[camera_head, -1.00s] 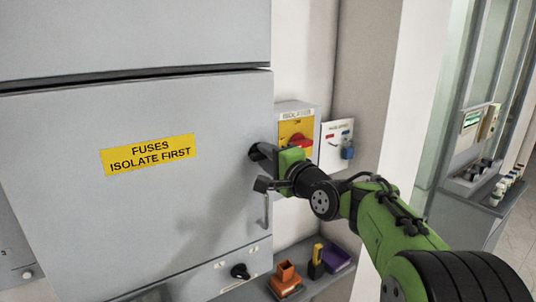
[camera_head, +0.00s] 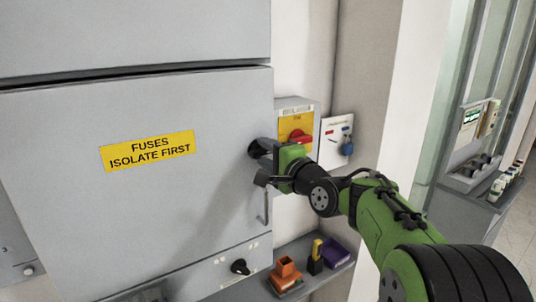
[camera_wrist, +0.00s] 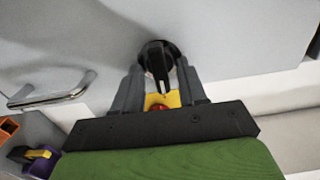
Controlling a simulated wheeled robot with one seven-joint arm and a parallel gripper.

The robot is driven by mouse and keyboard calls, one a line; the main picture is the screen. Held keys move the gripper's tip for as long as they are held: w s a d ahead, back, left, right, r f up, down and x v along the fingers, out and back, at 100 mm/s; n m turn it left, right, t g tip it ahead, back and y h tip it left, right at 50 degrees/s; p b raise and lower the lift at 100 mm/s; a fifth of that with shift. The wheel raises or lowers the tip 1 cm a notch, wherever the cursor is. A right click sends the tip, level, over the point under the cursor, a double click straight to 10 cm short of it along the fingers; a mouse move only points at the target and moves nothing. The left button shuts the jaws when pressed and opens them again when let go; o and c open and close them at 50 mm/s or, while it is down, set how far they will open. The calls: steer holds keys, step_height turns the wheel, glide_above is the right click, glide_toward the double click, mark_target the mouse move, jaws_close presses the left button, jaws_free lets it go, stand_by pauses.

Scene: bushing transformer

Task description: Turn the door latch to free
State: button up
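The door latch is a black round knob (camera_wrist: 157,60) with a raised grip bar and a pale line on it. It sits on the grey cabinet door (camera_head: 60,190), near its right edge. In the wrist view my gripper (camera_wrist: 159,72) has one finger on each side of the latch, with gaps showing between the fingers and the bar. In the head view my gripper (camera_head: 263,162) is open at the latch, with its fingers hiding part of it. Whether a fingertip touches the door cannot be told.
A metal door handle (camera_head: 263,206) is just below my gripper. An isolator box (camera_head: 297,119) with a red knob and a lock panel (camera_head: 335,142) are to its right. A shelf (camera_head: 325,275) below holds orange, yellow-black and purple items. A small black knob (camera_head: 240,267) sits lower.

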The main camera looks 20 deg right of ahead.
steer(key=b+v, duration=0.4)
steer(key=v, duration=1.1)
steer(key=shift+s, duration=0.35)
steer(key=shift+d, duration=0.1)
steer(key=s+a+f+n+g+h, duration=0.2)
steer(key=s+a+f+n+g, duration=0.4)
steer(key=f, duration=0.4)
steer(key=s+f+n+g+h, duration=0.3)
steer(key=s+f+n+g, duration=0.2)
steer(key=s+f+n, duration=0.3)
steer(key=s+f, duration=0.4)
steer(key=s, duration=0.2)
steer(key=shift+s+d+f+n+g+h, duration=0.3)
steer(key=shift+s, duration=0.1)
steer(key=shift+c, duration=0.4)
